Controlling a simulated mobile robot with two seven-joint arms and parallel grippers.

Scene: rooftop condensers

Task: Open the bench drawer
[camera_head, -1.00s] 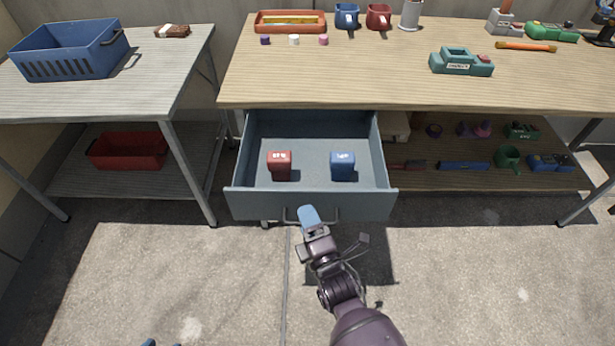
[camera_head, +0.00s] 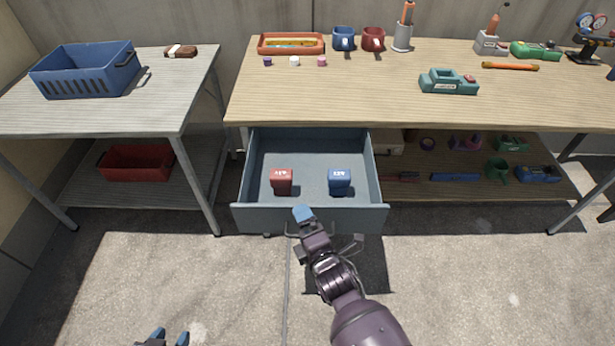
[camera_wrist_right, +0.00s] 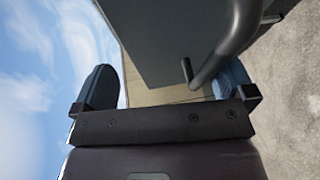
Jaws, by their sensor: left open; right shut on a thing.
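The bench drawer (camera_head: 262,218) is grey-blue and stands pulled out under the wooden-topped bench (camera_head: 300,108). Inside it are a red battery-like block (camera_head: 282,183) and a blue one (camera_head: 340,183). My right gripper (camera_head: 303,217) is at the drawer front, shut on the drawer handle (camera_head: 326,238), which it partly hides. In the right wrist view the handle bar (camera_wrist_right: 236,38) runs down beside one blue fingertip, and the drawer front fills the upper middle. My left gripper (camera_head: 168,338) is open and empty at the bottom edge, apart from everything.
A metal side table (camera_head: 150,118) on the left bears a blue crate (camera_head: 85,75), with a red bin (camera_head: 137,163) on its lower shelf. Mugs, a tray and tools stand on the bench. Its lower shelf holds more tools. The concrete floor in front is clear.

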